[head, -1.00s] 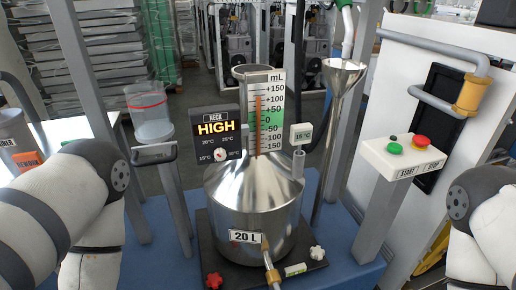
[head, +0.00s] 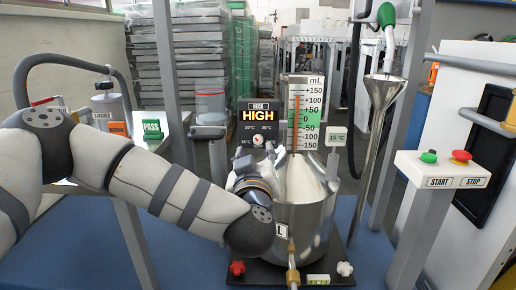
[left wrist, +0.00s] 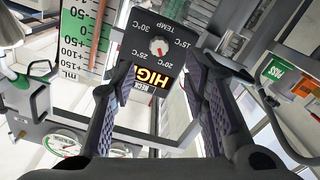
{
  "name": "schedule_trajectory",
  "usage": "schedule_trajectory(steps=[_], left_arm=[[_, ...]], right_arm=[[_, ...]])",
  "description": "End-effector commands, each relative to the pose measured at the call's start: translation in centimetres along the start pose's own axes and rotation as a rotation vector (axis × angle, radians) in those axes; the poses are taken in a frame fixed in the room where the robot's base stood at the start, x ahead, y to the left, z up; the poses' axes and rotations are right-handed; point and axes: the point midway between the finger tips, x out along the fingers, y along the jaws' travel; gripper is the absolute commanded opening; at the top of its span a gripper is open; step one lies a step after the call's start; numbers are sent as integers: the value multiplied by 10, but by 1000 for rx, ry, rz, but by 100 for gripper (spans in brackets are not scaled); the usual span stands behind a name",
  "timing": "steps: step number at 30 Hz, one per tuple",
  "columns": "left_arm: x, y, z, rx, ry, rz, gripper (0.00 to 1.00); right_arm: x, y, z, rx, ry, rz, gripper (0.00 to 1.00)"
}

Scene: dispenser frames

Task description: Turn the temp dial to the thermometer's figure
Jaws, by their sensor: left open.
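The black control box with the temp dial (head: 258,140) stands behind the steel vessel (head: 310,205); its display reads HIGH. The dial has a pale knob with a red mark and marks from 15°C to 30°C. It shows upside down in the left wrist view (left wrist: 160,50); I cannot tell exactly where it points. The thermometer tag (head: 336,137) reads 15 °C. My left gripper (head: 256,168) is in front of the box, below the dial. In the left wrist view its fingers (left wrist: 160,76) are open and empty, with the dial beyond them, apart. My right gripper is not in view.
A tall mL gauge (head: 304,110) rises beside the box, and a steel funnel (head: 383,92) stands to its right. A START/STOP stand (head: 440,170) is at the right. A green PASS block (head: 152,129) is at the left. The blue deck is clear at lower left.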

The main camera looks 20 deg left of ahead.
Motion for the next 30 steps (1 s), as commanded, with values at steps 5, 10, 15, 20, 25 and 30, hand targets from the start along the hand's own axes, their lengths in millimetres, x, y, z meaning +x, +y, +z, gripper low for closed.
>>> schedule_trajectory(steps=[5,10,15,20,25,30], left_arm=[[43,-2,3,-1,-2,-3,41],[66,0,3,0,-3,1,41],[71,0,2,0,-3,2,41],[71,0,2,0,-3,3,36],[70,0,2,0,-3,3,0],[70,1,2,-1,-3,3,0]], right_arm=[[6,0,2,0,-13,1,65],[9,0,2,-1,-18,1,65],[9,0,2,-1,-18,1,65],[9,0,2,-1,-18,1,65],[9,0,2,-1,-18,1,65],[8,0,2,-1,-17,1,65]])
